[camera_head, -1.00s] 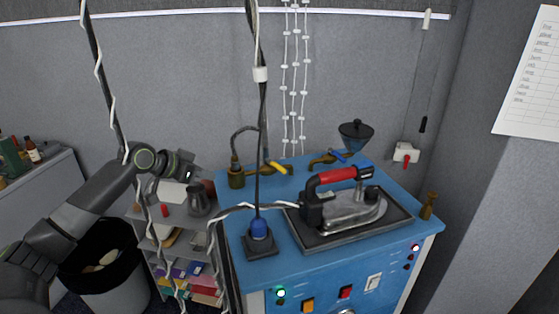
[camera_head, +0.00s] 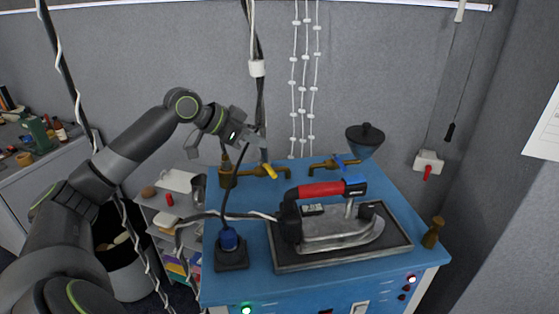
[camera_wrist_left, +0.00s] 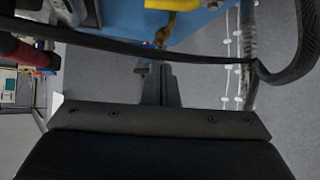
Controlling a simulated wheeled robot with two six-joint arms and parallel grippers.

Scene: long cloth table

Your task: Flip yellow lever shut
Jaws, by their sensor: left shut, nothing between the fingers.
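The yellow lever (camera_head: 270,171) sits on a brass valve (camera_head: 258,171) at the back left of the blue bench top. It also shows at the top of the left wrist view (camera_wrist_left: 172,5). My left gripper (camera_head: 260,140) is above and slightly left of the lever, apart from it in the head view. Its fingers (camera_wrist_left: 157,75) look closed together with nothing between them. A dark cable crosses between the wrist camera and the lever. My right gripper is in neither view.
A clothes iron (camera_head: 335,220) with a red handle lies on a dark tray on the blue bench (camera_head: 255,280). A blue-lever valve (camera_head: 345,162) and a funnel (camera_head: 366,137) stand at the right.

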